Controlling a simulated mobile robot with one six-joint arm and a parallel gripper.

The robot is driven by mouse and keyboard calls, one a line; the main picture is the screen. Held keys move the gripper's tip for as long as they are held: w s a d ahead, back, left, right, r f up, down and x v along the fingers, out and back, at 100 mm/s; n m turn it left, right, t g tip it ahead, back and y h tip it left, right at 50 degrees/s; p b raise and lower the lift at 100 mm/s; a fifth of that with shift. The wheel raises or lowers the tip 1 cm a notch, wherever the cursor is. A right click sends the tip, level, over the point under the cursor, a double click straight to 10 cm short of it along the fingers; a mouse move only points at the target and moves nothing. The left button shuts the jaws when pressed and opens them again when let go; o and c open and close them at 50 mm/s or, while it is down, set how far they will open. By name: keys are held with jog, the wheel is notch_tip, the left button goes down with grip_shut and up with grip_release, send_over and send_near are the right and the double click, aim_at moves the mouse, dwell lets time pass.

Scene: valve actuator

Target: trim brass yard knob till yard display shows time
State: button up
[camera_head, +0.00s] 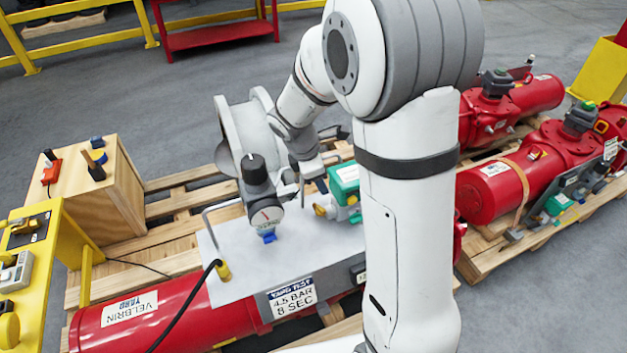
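A red actuator cylinder labelled "VELBRIN YARD" (128,308) lies on a pallet in front of me. A pale plate (330,243) above it bears a sign (292,297) reading "4.5 BAR 8 SEC". A teal-green box (345,180) stands at the plate's back right, partly hidden by my arm. A small brass-coloured part (322,210), apparently the knob, shows at its left side. No display reading is legible. My gripper (311,187) points down just above and left of the brass part. Its fingers are small here, and I cannot tell whether they touch it or how far they are apart.
A regulator with a black knob and round gauge (267,216) stands close left of my gripper. A grey wheel-like part (248,135) is behind it. A wooden crate (100,190) and yellow stand (35,260) are at left. More red actuators (495,190) lie at right.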

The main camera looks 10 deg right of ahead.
jog(key=w+a+f+n+p, duration=0.2)
jog(key=w+f+n, duration=0.1)
jog(key=w+n, duration=0.1)
send_near(321, 208)
jog(key=f, duration=0.1)
jog(key=x, duration=0.7)
jog(key=shift+w+b, duration=0.1)
jog(key=shift+b, duration=0.2)
jog(key=shift+c, duration=0.4)
jog(key=c, duration=0.9)
